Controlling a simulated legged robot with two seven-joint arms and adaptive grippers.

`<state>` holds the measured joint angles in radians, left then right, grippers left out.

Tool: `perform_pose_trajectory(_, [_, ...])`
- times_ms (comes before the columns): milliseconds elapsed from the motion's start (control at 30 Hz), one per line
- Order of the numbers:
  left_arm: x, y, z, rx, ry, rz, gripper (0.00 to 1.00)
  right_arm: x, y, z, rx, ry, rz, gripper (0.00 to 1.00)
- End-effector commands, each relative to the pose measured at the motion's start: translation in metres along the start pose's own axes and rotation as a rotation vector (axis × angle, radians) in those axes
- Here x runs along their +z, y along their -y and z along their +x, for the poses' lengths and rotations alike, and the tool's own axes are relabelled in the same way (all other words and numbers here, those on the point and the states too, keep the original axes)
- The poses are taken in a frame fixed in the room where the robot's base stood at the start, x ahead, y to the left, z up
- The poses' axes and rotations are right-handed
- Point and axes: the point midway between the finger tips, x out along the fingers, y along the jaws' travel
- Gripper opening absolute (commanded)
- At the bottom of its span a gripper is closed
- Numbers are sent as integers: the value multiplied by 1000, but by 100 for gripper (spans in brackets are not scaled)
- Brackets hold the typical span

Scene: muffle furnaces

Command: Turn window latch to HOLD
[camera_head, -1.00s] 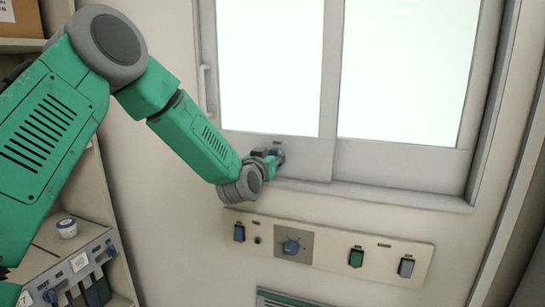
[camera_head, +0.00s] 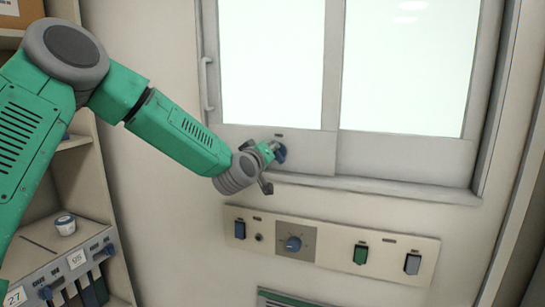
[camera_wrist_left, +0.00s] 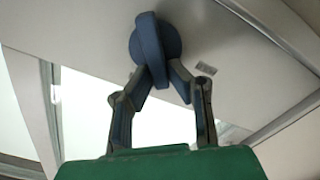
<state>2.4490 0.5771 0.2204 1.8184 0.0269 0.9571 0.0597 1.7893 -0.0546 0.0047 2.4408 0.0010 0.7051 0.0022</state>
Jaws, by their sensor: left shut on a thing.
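The window latch is a round dark blue knob with a raised bar, on the lower frame of the left window pane. In the head view the latch (camera_head: 281,152) shows just past my left gripper (camera_head: 270,150). In the left wrist view my left gripper (camera_wrist_left: 160,82) has its two fingers closed on the bar of the latch (camera_wrist_left: 153,45). A small label sits beside the latch in the wrist view, too small to read. My right gripper is not in view.
A window handle (camera_head: 207,84) is on the left frame.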

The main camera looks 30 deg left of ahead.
Motion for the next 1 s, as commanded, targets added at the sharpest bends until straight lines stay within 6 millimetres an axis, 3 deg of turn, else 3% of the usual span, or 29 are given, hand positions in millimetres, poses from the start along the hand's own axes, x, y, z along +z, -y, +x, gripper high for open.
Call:
perform_pose_trajectory(33, [6,7,-1,-6,8,-45,0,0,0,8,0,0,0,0])
perform_pose_trajectory(600, [12,18,-1,-10,9,-578,0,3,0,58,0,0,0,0])
perform_pose_trajectory(1000, [15,22,0,-13,9,-843,0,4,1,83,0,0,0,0])
